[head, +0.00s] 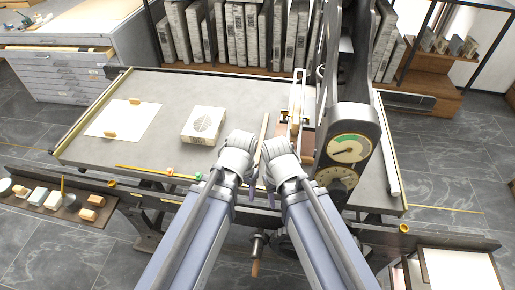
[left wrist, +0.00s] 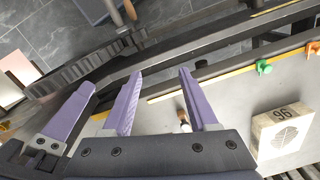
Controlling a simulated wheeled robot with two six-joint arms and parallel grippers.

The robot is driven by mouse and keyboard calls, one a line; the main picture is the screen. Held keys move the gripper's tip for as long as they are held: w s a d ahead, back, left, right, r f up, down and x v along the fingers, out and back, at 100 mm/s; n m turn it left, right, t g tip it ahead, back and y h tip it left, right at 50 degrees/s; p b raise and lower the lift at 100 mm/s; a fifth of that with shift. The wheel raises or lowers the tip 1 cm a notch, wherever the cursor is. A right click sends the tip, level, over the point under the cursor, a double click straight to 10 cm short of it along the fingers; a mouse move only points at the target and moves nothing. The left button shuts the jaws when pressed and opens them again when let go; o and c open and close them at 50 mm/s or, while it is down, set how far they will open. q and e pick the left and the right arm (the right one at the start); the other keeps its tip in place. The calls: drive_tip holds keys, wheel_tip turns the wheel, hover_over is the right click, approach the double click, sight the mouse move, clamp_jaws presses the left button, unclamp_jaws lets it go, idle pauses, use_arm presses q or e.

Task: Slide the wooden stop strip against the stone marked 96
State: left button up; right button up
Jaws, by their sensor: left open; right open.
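The pale square stone (head: 203,124) lies on the grey press bed (head: 165,90), left of my grippers. In the left wrist view the stone (left wrist: 283,130) shows the number 96. A thin tan strip (head: 264,131), which looks like the wooden stop strip, lies on the bed right of the stone, with a gap between them. My left gripper (head: 249,187) is open near the strip's front end; its fingers (left wrist: 160,100) show in the left wrist view. My right gripper (head: 271,193) is open close beside it. The wrists hide part of the strip.
A yellow rule (head: 145,168) with orange and green pins runs along the bed's front edge. A white sheet (head: 125,120) lies at left. The dark press frame with dials (head: 350,148) stands close right of my right arm. The bed behind the stone is clear.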

use_arm(q)
drive_tip(key=w+m+t+h+b, duration=0.1)
drive_tip(key=w+m+t+h, duration=0.4)
drive_tip(key=w, duration=1.1)
drive_tip(key=f+b, duration=0.2)
drive_tip(key=w+d+f+g+b, duration=0.1)
drive_tip(key=f+b, duration=0.2)
drive_tip(key=d+f+g+y+b, duration=0.1)
drive_tip(key=f+b, duration=0.1)
drive_tip(key=shift+w+d+f+m+b, duration=0.1)
drive_tip(key=shift+w+f+m+b, duration=0.05)
drive_tip(key=shift+w+m+b, duration=0.2)
clamp_jaws()
idle(0.4)
